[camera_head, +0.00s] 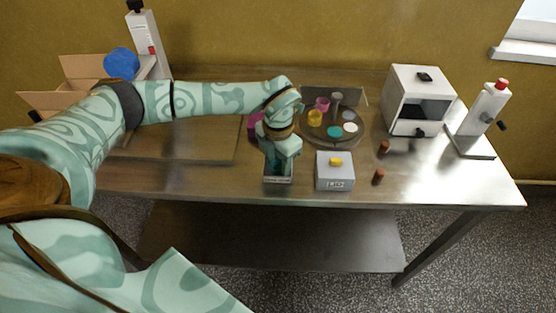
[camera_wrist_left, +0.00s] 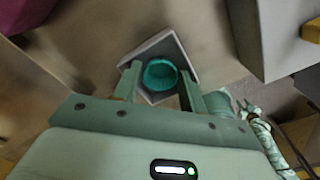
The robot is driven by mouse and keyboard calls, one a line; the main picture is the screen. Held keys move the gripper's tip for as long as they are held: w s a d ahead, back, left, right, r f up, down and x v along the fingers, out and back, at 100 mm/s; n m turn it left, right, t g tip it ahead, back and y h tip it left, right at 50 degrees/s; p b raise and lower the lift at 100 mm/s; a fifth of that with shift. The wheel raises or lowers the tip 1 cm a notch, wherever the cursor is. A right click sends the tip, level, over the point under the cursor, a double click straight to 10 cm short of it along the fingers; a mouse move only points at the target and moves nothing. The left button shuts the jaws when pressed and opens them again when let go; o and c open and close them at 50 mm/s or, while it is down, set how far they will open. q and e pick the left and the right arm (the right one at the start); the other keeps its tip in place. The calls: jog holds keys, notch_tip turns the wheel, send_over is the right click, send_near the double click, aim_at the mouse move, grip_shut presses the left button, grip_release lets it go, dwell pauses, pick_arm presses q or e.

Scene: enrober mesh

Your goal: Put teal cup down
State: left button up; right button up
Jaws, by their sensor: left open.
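The teal cup (camera_wrist_left: 160,74) shows in the left wrist view, seen from above, over a small square grey tray (camera_wrist_left: 172,46). The tray also shows in the head view (camera_head: 278,180) at the table's front edge. My left gripper (camera_head: 278,166) points down over the tray. In the left wrist view my left gripper (camera_wrist_left: 161,82) is open, with one finger on each side of the cup. I cannot tell whether the fingers touch it. In the head view the cup is mostly hidden by the gripper.
A grey box with a yellow top piece (camera_head: 334,180) stands close right of the gripper. A round board (camera_head: 321,141) with coloured discs and cups lies behind. Two brown cylinders (camera_head: 378,177) and a white oven-like box (camera_head: 418,100) stand right. The table's front left is clear.

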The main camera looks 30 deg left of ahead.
aim_at(278, 169)
pick_arm(q)
notch_tip(278, 169, up, 12)
jog(key=p, duration=0.2)
jog(key=shift+r+p, duration=0.15)
jog(key=shift+p, duration=0.15)
